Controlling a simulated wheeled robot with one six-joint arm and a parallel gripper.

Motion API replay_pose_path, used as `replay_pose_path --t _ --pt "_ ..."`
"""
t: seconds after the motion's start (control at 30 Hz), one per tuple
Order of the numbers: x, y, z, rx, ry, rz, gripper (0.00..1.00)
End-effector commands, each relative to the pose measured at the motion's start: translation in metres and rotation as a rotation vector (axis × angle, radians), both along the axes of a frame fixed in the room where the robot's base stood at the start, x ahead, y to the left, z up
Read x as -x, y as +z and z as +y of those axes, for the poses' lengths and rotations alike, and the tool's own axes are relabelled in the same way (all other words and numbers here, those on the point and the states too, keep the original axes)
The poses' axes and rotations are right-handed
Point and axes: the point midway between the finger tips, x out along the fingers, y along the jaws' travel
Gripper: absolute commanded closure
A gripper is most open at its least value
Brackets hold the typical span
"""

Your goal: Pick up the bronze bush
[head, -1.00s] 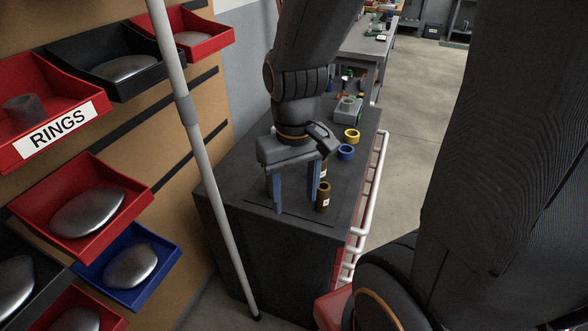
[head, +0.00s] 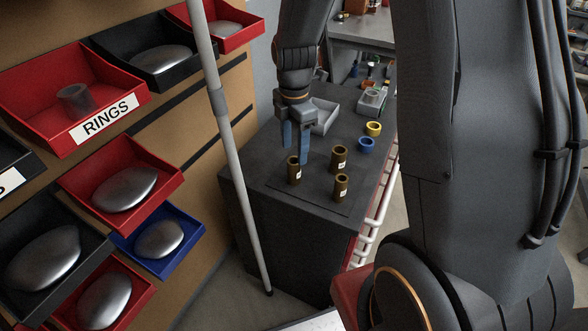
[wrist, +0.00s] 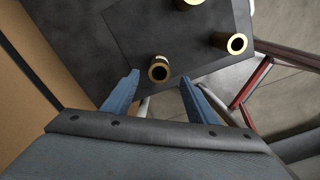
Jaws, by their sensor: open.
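Three bronze bushes stand upright on a dark mat (head: 312,196) at the near end of the dark bench. The left bush (head: 293,171) is closest to my gripper (head: 296,155); the others are the back bush (head: 339,160) and the right bush (head: 341,188). Each carries a small white label. My gripper is open and empty, its blue fingers pointing down just behind and above the left bush. In the wrist view, a bush (wrist: 159,70) shows between the fingertips (wrist: 159,77), apart from both. Another bush (wrist: 230,42) is to its right, and one is cut by the top edge.
Blue (head: 366,145) and yellow rings (head: 373,129) and a grey tray (head: 323,116) lie farther back on the bench. A grey pole (head: 225,130) stands left of it, before a wall of bins (head: 120,185). A white rail (head: 378,212) runs along the right side.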

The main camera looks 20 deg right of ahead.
Motion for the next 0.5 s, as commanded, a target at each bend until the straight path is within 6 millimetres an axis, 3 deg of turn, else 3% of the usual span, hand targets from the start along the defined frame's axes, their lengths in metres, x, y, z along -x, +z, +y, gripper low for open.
replay_pose_path --t 0.5 --pt "-0.001 -0.041 0.001 0.0 0.05 0.003 0.48"
